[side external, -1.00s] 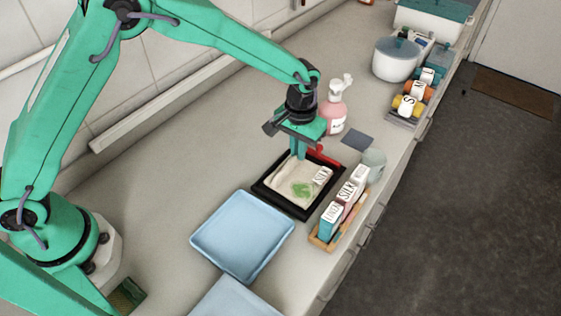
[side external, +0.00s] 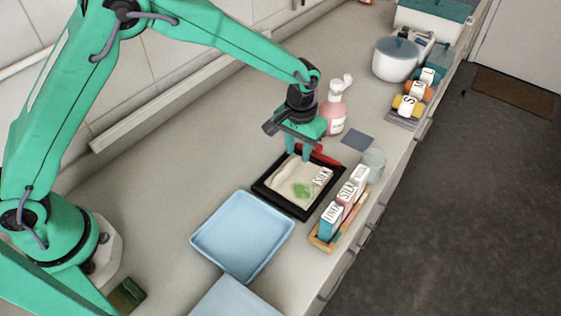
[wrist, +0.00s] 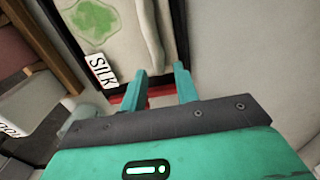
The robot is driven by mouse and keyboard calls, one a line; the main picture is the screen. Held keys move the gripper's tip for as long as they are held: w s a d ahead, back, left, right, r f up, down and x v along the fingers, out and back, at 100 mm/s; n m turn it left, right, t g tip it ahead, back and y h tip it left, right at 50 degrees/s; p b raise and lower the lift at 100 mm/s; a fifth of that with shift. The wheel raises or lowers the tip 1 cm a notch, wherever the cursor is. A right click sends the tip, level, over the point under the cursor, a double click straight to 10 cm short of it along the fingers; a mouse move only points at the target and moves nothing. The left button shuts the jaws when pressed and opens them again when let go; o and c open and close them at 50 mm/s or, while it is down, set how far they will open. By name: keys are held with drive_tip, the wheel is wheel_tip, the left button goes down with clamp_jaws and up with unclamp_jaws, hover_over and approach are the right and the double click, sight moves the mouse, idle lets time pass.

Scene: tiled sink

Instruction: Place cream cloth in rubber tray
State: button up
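The cream cloth (side external: 290,173) has a green stain and a SILK tag, and lies inside the black tray (side external: 302,213). The cloth (wrist: 120,50) also shows in the wrist view, with the tag at its near corner and a raised fold on the right. My gripper (side external: 300,157) is above the tray's far end. In the wrist view its two fingers (wrist: 160,85) are spread with nothing between them. The black tray's right edge (wrist: 180,40) shows beyond the fingertips.
A red object (side external: 325,158) lies by the tray's far edge. A pink pump bottle (side external: 334,115) stands behind. A rack of labelled boxes (side external: 340,208) and a pale cup (side external: 374,162) stand right. A blue tray (side external: 242,235) is nearer. The left counter is clear.

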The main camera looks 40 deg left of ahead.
wheel_tip(320, 180, up, 12)
idle(0.6)
idle(0.5)
drive_tip(key=s+a+r+t, duration=0.3)
drive_tip(key=s+a+r, duration=0.75)
drive_tip(key=a, duration=0.25)
drive_tip(key=s+a+t, duration=0.1)
drive_tip(key=s+a, duration=0.3)
drive_tip(key=s, duration=0.3)
drive_tip(key=s+a+t, duration=0.1)
drive_tip(key=s+a, duration=0.3)
drive_tip(key=s, duration=0.4)
drive_tip(key=shift+t, duration=0.3)
